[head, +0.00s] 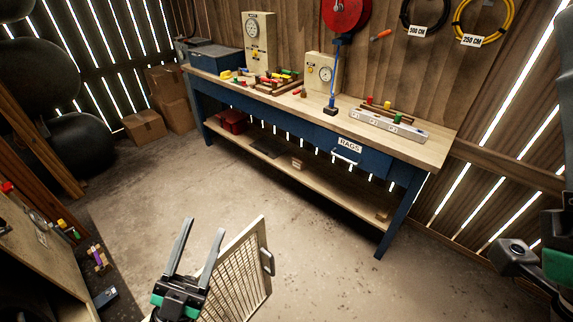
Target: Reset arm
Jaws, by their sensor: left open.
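My left gripper (204,226) is at the bottom left of the head view, with its two long grey fingers spread apart and pointing up the picture. Nothing shows between the fingers. A cream panel with a mesh grille and a grey handle (257,245) stands just to the right of the gripper, partly hidden behind it. I cannot tell whether they touch. Part of my right arm (553,250) shows at the right edge, but its fingers are not visible.
A blue workbench (300,122) with a wooden top, gauges and a labelled rags drawer (349,147) runs along the back wall. Cardboard boxes (145,126) lie at the back left. A wooden cabinet (40,240) is at the left edge. The middle floor is clear.

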